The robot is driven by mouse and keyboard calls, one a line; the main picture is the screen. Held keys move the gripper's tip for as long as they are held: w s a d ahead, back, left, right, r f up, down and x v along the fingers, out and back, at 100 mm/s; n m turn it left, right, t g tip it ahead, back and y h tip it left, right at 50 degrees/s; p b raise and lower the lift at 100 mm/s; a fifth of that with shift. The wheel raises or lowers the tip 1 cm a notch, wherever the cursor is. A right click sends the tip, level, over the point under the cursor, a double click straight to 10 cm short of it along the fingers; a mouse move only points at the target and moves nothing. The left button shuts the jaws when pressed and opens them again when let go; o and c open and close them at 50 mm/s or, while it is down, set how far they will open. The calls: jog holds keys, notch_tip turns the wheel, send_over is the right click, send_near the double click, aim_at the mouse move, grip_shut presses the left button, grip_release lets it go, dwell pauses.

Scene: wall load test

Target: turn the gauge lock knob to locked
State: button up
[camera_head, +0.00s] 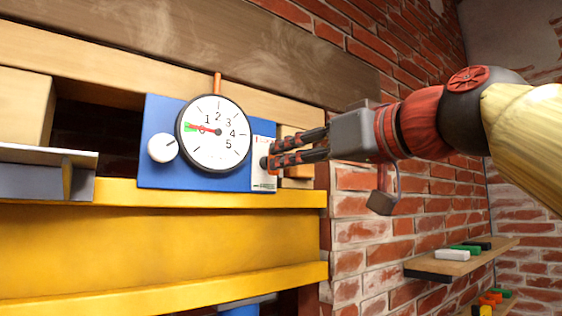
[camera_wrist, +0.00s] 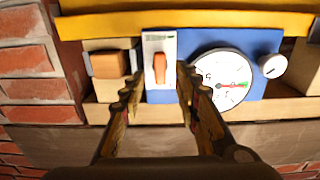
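A blue panel (camera_head: 153,118) carries a round white gauge (camera_head: 214,150). Its red needle points left to the green mark by the low numbers. A white plate (camera_head: 264,148) at the panel's right end carries an orange knob (camera_wrist: 160,68), seen in the wrist view, its long side running up and down the picture. A white round knob (camera_head: 163,148) with a dark line sits left of the gauge. I cannot tell for certain which is the lock knob. My gripper (camera_head: 271,157) is open at the white plate. In the wrist view its fingers (camera_wrist: 157,79) flank the orange knob, with gaps.
A yellow beam (camera_head: 150,192) runs below the panel and a wooden beam (camera_head: 120,70) above it. Brick wall (camera_head: 360,235) lies to the right. A small shelf (camera_head: 465,260) with several coloured blocks stands at lower right. A grey bracket (camera_head: 45,170) is at far left.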

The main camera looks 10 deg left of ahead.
jog(key=v, duration=0.6)
jog(key=shift+w+a, duration=0.1)
dwell(0.4)
jog(key=w+d+f+m+h, duration=0.2)
jog(key=w+f+m, duration=0.1)
jog(key=f, duration=0.6)
jog(key=w+d+f+m+h, duration=0.2)
jog(key=w+f+h, duration=0.15)
jog(key=f, duration=0.45)
jog(key=s+d+f+m+g+h+b, duration=0.1)
jog(key=d+f, duration=0.1)
jog(key=f, duration=0.6)
jog(key=d+f+m+g+h+b, duration=0.1)
jog(key=d+f+m, duration=0.15)
jog(key=f, duration=0.65)
jog(key=s+d+f+g+h+b, duration=0.1)
jog(key=s+d+f, duration=0.4)
jog(key=f, duration=0.8)
jog(key=s+d+f+m+g+h+b, duration=0.1)
jog(key=s+d+f+h+b, duration=0.2)
jog(key=f, duration=1)
jog(key=s+d+f+g+h+b, duration=0.2)
jog(key=s+d+f, duration=0.5)
jog(key=s+f, duration=0.5)
jog(key=shift+f, duration=0.65)
jog(key=shift+m, duration=0.25)
